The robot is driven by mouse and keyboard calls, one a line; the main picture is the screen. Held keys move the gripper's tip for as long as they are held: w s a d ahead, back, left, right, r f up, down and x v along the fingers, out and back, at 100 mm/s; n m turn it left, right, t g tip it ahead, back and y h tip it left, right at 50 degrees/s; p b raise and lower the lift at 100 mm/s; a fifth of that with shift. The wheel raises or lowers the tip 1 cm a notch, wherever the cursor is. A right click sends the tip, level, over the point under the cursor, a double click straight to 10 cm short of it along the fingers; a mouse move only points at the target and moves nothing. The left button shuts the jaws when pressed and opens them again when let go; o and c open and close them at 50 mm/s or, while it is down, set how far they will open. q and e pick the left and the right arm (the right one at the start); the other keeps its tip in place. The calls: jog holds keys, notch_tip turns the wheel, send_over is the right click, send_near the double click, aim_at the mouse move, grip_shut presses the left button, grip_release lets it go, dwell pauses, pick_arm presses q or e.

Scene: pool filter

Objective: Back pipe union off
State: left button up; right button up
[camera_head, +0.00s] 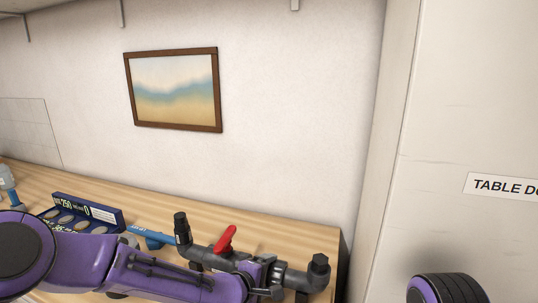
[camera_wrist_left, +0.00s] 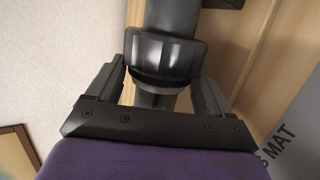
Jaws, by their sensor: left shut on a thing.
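A dark grey pipe assembly (camera_head: 214,259) stands on the wooden counter, with a red valve handle (camera_head: 227,240) and an upright black-capped end at each side. My left gripper (camera_head: 262,273) reaches in from the left and is at the pipe, right of the red handle. In the left wrist view my gripper (camera_wrist_left: 161,75) has one finger on each side of a dark ribbed union collar (camera_wrist_left: 163,52) and is shut on it. The pipe runs through the collar. The gripper hides much of the collar in the head view. My right gripper is not in view.
A blue tool (camera_head: 153,239) and a dark blue compartment tray (camera_head: 88,214) lie on the counter (camera_head: 270,226) left of the pipe. A grey mat (camera_wrist_left: 290,125) with lettering shows in the wrist view. The wall is behind; a white panel stands at right.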

pick_arm(q)
jog(key=shift+r+p, duration=0.55)
jog(key=shift+p, duration=0.7)
jog(key=o, duration=1.6)
jog(key=shift+f+b, duration=0.45)
jog(key=shift+f, duration=0.1)
jog(key=shift+o, duration=0.2)
jog(key=p+v, duration=0.3)
jog(key=v, duration=0.3)
jog(key=shift+w+r, duration=0.1)
